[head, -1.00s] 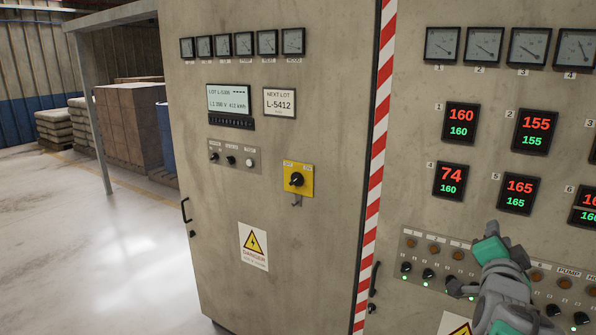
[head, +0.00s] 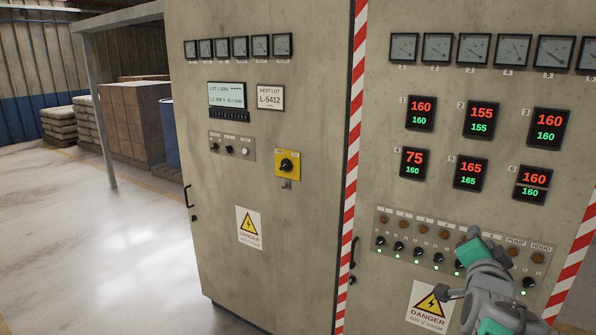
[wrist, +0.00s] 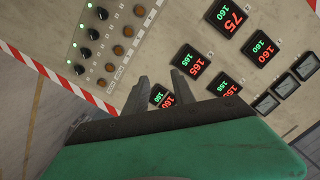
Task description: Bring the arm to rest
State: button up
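My gripper (head: 468,272), grey with green parts, is in the lower right of the head view, in front of the right cabinet (head: 400,172). In the wrist view, its two dark fingers (wrist: 158,90) stand apart with nothing visible between them. In the head view, it overlaps the right part of the switch row (head: 419,252) and hides some of it. The wrist view shows the cabinet face with its displays and knobs tilted. I cannot tell the exact gap between fingers and panel, but no contact is visible.
The left cabinet (head: 215,170) has a yellow rotary switch (head: 287,164) and a "NEXT LOT L-5412" card (head: 270,98). Red-and-white striped tape (head: 350,165) runs between the cabinets. Brown stacked boxes (head: 130,120) stand far left. The floor (head: 90,240) at left is clear.

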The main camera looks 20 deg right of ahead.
jog(key=w+a+f+n+g+y+p, duration=0.1)
jog(key=w+a+f+n+y+p, duration=0.25)
jog(key=a, duration=0.65)
jog(key=w+a+f+n+g+y+p, duration=0.1)
jog(key=w+a+f+n+y+p, duration=0.3)
jog(key=a, duration=0.6)
jog(key=s+a+f+n+g+y+p, duration=0.1)
jog(key=s+a+f+n+g+y, duration=0.1)
jog(key=s+a+n, duration=0.3)
jog(key=s+a+f+n+g+y+p, duration=0.1)
jog(key=s+a+n+g, duration=0.3)
jog(key=a, duration=1)
jog(key=s+n+y, duration=0.1)
jog(key=s, duration=0.2)
jog(key=shift+a+f+g, duration=0.3)
jog(key=shift+f+g, duration=0.05)
jog(key=shift+g, duration=0.05)
jog(key=shift+y, duration=0.25)
